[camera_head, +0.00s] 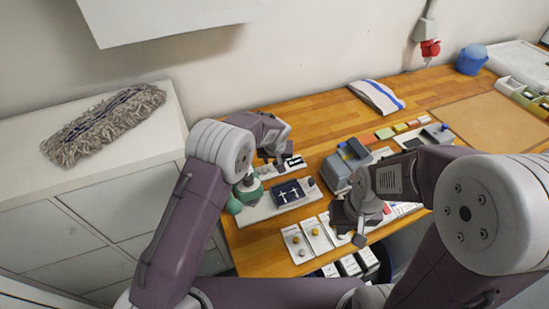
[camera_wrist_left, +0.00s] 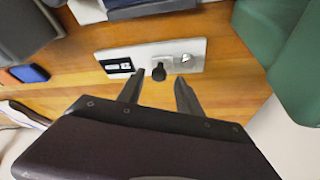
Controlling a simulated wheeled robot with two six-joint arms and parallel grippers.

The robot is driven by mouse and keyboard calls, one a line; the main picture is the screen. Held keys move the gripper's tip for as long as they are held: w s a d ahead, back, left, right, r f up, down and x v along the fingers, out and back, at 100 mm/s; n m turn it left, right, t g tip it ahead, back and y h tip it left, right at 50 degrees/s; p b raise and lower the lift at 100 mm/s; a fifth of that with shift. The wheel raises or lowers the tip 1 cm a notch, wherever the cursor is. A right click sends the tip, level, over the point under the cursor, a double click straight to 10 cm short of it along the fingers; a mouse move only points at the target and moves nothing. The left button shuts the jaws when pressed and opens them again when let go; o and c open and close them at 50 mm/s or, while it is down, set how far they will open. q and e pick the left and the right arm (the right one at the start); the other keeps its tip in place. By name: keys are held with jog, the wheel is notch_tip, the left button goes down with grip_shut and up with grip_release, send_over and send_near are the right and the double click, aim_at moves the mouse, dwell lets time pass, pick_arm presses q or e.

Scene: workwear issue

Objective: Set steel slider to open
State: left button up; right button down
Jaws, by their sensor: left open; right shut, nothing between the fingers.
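A narrow light plate (camera_wrist_left: 150,51) is on the wooden table in the left wrist view. It carries a black label panel (camera_wrist_left: 118,66), a dark knob (camera_wrist_left: 159,72) and a small shiny metal piece (camera_wrist_left: 184,61). I cannot tell which part is the steel slider, or its setting. In the head view the plate (camera_head: 268,172) is partly hidden by my left arm. My left gripper (camera_wrist_left: 160,82) is open, its fingertips either side of the knob with nothing held. My right gripper (camera_head: 361,238) is shut and empty above the front cards.
A tray with a dark panel (camera_head: 288,194) stands in front of the plate, with a green rounded object (camera_head: 235,205) at its left. A grey box (camera_head: 342,170) is to the right. White cards with knobs (camera_head: 298,245) lie at the front edge. A mop head (camera_head: 102,122) lies on the left cabinet.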

pick_arm(q)
jog(key=shift+d+f, duration=0.2)
jog(key=shift+f, duration=0.1)
jog(key=shift+a, duration=0.1)
jog(key=c, duration=0.4)
grip_shut()
jog(key=shift+w, duration=0.1)
dwell(0.7)
